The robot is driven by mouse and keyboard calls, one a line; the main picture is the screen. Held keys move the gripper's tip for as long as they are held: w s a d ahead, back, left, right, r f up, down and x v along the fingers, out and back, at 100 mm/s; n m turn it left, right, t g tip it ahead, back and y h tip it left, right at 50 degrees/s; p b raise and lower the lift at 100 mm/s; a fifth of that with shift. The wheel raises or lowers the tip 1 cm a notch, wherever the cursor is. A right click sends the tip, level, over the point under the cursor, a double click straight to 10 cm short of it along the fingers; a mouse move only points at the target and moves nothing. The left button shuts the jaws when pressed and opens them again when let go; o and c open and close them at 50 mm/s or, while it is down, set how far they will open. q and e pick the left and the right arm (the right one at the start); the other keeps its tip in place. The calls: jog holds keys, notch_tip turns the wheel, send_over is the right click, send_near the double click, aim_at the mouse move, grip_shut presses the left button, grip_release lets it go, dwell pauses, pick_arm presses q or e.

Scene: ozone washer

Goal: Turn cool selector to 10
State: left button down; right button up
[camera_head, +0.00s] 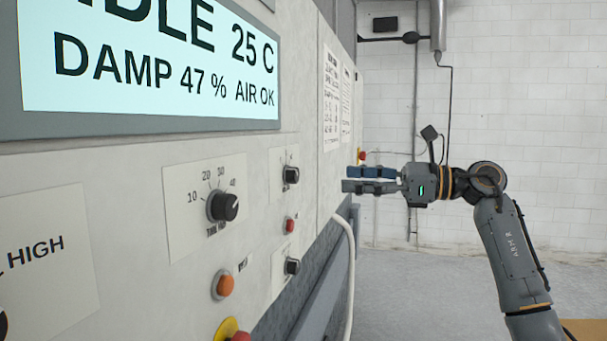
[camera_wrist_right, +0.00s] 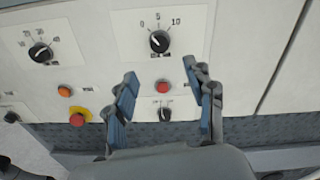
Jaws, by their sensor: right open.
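The cool selector appears to be the small black knob (camera_wrist_right: 160,42) on a white plate marked 0, 5 and 10 in the right wrist view. Its light pointer mark seems to aim up and left, toward the low end of the scale. In the head view the same knob (camera_head: 291,175) is seen from the side on the panel. My right gripper (camera_head: 345,180) is open and empty, in front of the panel and apart from it. In the wrist view its fingers (camera_wrist_right: 162,72) are spread below the knob. My left gripper is not in view.
A timer knob (camera_head: 222,206) marked 10 to 40 is nearby. A red button (camera_head: 290,225) and a lower knob (camera_head: 292,266) sit below the selector. An orange button (camera_head: 223,285) and a display (camera_head: 150,60) are further left. A pale hose (camera_head: 349,250) hangs by the panel.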

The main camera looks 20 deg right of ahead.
aim_at(297, 176)
jog(key=p+x, duration=0.3)
jog(key=x, duration=0.7)
jog(key=shift+r, duration=0.2)
jog(key=shift+w+a+f, duration=0.15)
jog(key=shift+w+a, duration=0.1)
jog(key=shift+a, duration=0.15)
grip_shut()
